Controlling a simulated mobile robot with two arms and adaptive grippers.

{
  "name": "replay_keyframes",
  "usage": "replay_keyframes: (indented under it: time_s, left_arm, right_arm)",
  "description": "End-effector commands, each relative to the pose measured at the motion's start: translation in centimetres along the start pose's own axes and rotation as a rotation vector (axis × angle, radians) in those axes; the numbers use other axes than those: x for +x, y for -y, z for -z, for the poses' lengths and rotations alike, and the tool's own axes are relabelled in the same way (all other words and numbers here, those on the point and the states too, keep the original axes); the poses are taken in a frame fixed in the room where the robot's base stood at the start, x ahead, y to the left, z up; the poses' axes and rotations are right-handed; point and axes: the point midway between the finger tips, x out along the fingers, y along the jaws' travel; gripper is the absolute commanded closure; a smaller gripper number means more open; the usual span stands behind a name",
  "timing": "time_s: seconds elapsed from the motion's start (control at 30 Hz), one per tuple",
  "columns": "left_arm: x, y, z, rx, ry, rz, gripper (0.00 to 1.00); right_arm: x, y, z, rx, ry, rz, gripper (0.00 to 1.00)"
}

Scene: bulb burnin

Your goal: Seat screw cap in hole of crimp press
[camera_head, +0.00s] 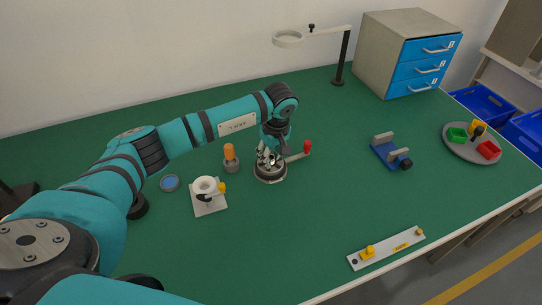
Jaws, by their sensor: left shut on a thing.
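The crimp press (270,175) is a round dark and metal base with a lever ending in a red knob (308,147). It stands on the green table top, near the middle of the view. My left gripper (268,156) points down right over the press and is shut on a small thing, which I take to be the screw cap. The cap is too small and too covered by the fingers to make out clearly, so I cannot tell whether it touches the hole. The hole is hidden too. My right gripper is out of view.
Left of the press stand an orange-topped piece (230,153), a white ring-shaped fixture (207,188) and a blue round dish (170,183). A blue clamp (390,152), a grey tray (457,146) and a long plate (386,249) lie right. The front middle is clear.

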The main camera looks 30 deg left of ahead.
Motion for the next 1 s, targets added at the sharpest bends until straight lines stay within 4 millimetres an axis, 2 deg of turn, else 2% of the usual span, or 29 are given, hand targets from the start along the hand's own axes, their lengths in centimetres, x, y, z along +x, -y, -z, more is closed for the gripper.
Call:
replay_keyframes:
  time_s: [1.0]
  left_arm:
    - [0.49, 0.07, -0.09, 0.001, 0.0, 0.002, 0.84]
  right_arm:
    - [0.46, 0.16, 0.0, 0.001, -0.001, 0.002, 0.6]
